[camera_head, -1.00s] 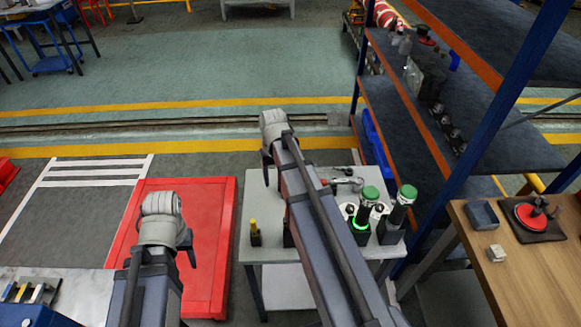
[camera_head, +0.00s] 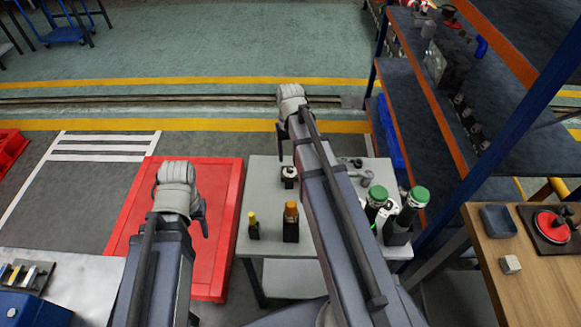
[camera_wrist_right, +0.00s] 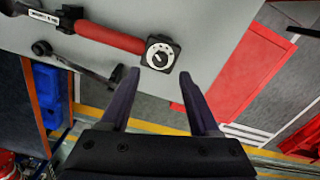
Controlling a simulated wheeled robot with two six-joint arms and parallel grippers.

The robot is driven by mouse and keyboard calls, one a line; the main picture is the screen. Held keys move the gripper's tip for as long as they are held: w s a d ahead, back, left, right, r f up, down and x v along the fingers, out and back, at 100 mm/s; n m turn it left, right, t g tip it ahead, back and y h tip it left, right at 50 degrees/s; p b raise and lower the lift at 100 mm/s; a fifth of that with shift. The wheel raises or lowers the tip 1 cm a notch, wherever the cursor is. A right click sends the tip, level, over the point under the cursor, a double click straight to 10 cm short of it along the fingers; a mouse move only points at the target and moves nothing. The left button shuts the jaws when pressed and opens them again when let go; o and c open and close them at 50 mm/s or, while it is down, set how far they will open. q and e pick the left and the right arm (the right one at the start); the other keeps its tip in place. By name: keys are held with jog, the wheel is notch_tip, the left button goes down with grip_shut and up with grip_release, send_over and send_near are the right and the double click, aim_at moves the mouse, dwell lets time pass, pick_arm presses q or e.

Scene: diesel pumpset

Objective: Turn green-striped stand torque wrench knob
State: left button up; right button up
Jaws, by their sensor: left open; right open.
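In the right wrist view, a torque wrench with a red handle (camera_wrist_right: 110,36) lies on a grey surface. Its end carries a square black knob (camera_wrist_right: 160,53) with a white dial. My right gripper (camera_wrist_right: 160,84) is open and empty, with the knob just beyond and between its fingertips. In the head view, a small white-and-black piece that looks like the knob (camera_head: 289,172) shows left of my right arm, which hides the rest of the wrench. My right gripper (camera_head: 281,142) is over the table's far left part. My left gripper (camera_head: 202,220) is open over the red platform. No green-striped stand is clearly visible.
A blue shelf rack (camera_head: 480,175) stands right. A red platform (camera_head: 222,200) is left. A wooden table (camera_head: 520,270) is at right.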

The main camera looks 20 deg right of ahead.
aim_at(290, 168)
notch_tip(290, 168, down, 6)
jog(key=b, duration=0.5)
jog(key=shift+f+b, duration=0.2)
jog(key=shift+b, duration=0.1)
jog(key=shift+r, duration=0.1)
grip_shut()
